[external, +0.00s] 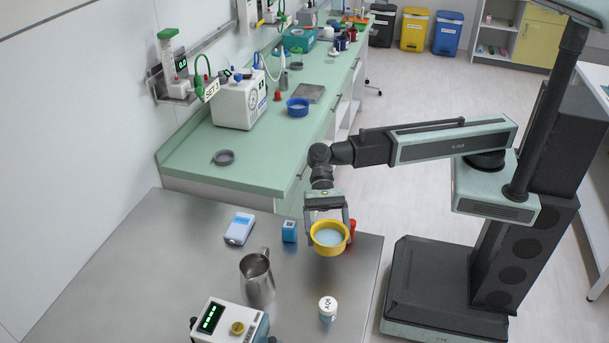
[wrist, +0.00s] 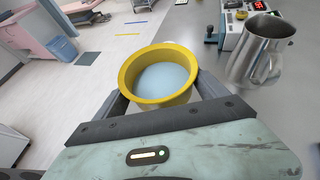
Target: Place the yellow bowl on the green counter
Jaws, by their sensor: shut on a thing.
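The yellow bowl (external: 330,247) has a pale blue inside and is held between the fingers of my gripper (external: 328,225). In the external view it shows over the right edge of the steel table, and I cannot tell how high above it. The wrist view shows the yellow bowl (wrist: 158,97) upright, with the fingers of my gripper (wrist: 158,92) on both sides of it. The green counter (external: 246,160) runs along the wall behind the steel table (external: 190,260). Its near end is a little beyond and left of my gripper.
On the steel table are a metal jug (external: 257,278), a blue box (external: 289,231), a white-lidded jar (external: 328,308) and a red item (external: 351,229) beside the bowl.

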